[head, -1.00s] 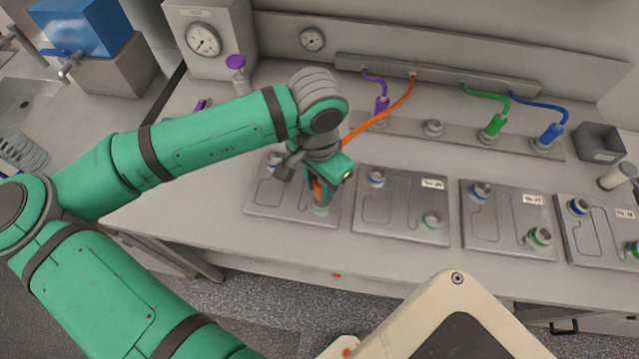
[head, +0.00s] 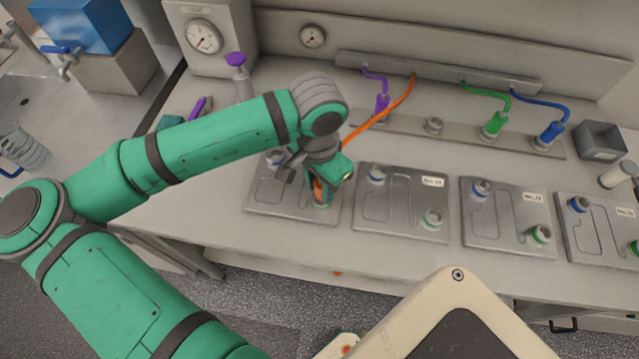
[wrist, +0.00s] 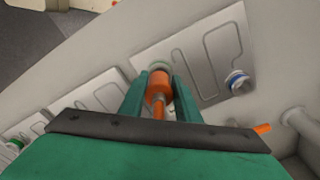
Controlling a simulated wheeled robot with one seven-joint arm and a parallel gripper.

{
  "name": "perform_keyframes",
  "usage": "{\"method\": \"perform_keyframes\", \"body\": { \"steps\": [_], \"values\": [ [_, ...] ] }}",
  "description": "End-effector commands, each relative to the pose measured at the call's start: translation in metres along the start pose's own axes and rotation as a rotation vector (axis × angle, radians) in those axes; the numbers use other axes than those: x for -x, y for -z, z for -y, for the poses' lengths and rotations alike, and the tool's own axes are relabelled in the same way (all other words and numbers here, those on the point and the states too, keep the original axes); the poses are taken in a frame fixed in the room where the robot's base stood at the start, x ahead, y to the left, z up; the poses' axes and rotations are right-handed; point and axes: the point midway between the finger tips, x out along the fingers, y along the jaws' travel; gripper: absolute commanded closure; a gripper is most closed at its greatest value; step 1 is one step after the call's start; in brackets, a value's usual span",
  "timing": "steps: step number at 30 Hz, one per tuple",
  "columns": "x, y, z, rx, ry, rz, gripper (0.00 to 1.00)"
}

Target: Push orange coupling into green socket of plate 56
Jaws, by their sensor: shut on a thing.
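My gripper (head: 325,192) is shut on the orange coupling (head: 317,189), over the leftmost metal plate (head: 265,200) in the head view. In the wrist view the orange coupling (wrist: 158,92) sits between both fingers of my gripper (wrist: 160,88), its far end at a socket (wrist: 160,66) on the plate (wrist: 205,50). The green-ringed socket (head: 322,205) shows just below the fingers in the head view. The coupling is lined up with it and appears to meet it; how deep it sits I cannot tell. The plate's number is hidden behind my arm.
The same plate has a blue-ringed socket (wrist: 238,82). An orange hose (head: 385,117) runs from the back rail (head: 440,75) to my gripper. More plates lie to the right, the nearest one (head: 400,205) close by. Purple, green and blue couplings stand behind.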

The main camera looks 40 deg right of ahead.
Motion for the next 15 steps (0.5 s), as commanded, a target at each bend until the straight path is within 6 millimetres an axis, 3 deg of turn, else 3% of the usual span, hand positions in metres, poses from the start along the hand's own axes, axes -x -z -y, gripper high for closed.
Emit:
{"method": "perform_keyframes", "body": {
  "steps": [15],
  "values": [
    [-0.0078, -0.0006, 0.0001, 0.000, -0.001, 0.001, 1.00]
  ]
}}
